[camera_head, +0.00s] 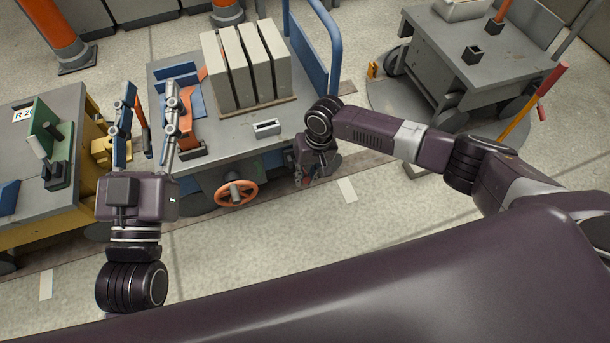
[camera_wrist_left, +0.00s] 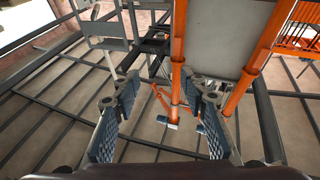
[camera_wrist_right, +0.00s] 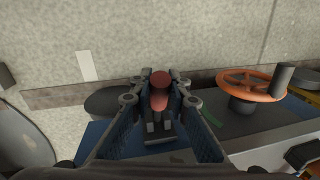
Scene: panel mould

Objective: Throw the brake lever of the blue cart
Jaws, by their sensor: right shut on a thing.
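The blue cart (camera_head: 240,122) stands in the middle of the head view, with a grey top and a blue push frame (camera_head: 330,45). My right gripper (camera_head: 303,178) is low at the cart's front right corner. In the right wrist view my right gripper (camera_wrist_right: 158,100) is shut on the brake lever, whose red knob (camera_wrist_right: 160,79) shows between the fingers. The lever's base is partly hidden. My left gripper (camera_head: 147,105) is open and empty, raised in front of the cart's left end. Its spread fingers also show in the left wrist view (camera_wrist_left: 168,98).
An orange handwheel (camera_head: 236,193) is on the cart's front. Several pale slabs (camera_head: 245,65), an orange clamp-like part (camera_head: 187,110) and a small grey block (camera_head: 267,128) are on its top. A yellow-sided bench (camera_head: 40,215) stands left, a grey cart (camera_head: 480,50) right. Floor in front is clear.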

